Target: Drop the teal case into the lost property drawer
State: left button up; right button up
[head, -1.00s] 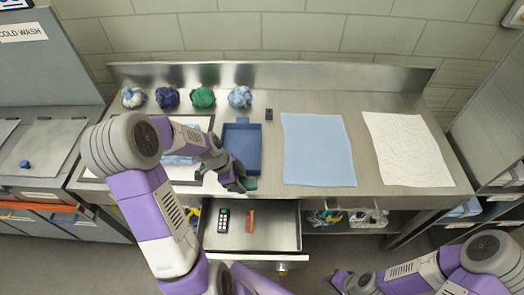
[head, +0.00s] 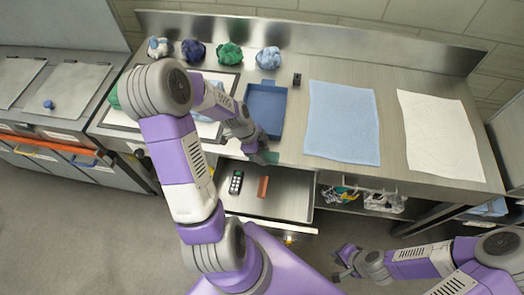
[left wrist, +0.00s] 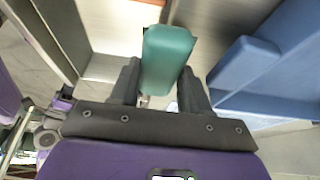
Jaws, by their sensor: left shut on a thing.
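The teal case (head: 268,158) is a small rounded block. My left gripper (head: 258,150) is shut on it at the worktop's front edge, by the back of the open drawer. In the left wrist view the teal case (left wrist: 167,55) sits between the two dark fingers (left wrist: 158,88). The open drawer (head: 293,205) below the worktop is metal and holds a dark handset (head: 236,182) and a reddish-brown bar (head: 263,187). My right gripper (head: 345,262) is low at the right, away from the worktop; its jaws are too small to read.
A blue tray (head: 265,106) lies behind my left gripper and also shows in the left wrist view (left wrist: 245,65). A blue cloth (head: 342,122) and a white cloth (head: 440,135) lie to the right. Several cloth bundles line the back. A basket (head: 372,200) hangs under the worktop.

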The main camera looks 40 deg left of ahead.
pick_arm(q)
jog(key=o, duration=1.1)
jog(key=shift+o, duration=0.2)
jog(key=shift+r, duration=0.1)
jog(key=p+v, duration=0.1)
jog(key=v, duration=0.6)
jog(key=shift+a+r, duration=0.15)
jog(key=shift+r, duration=0.05)
jog(key=shift+s, duration=0.1)
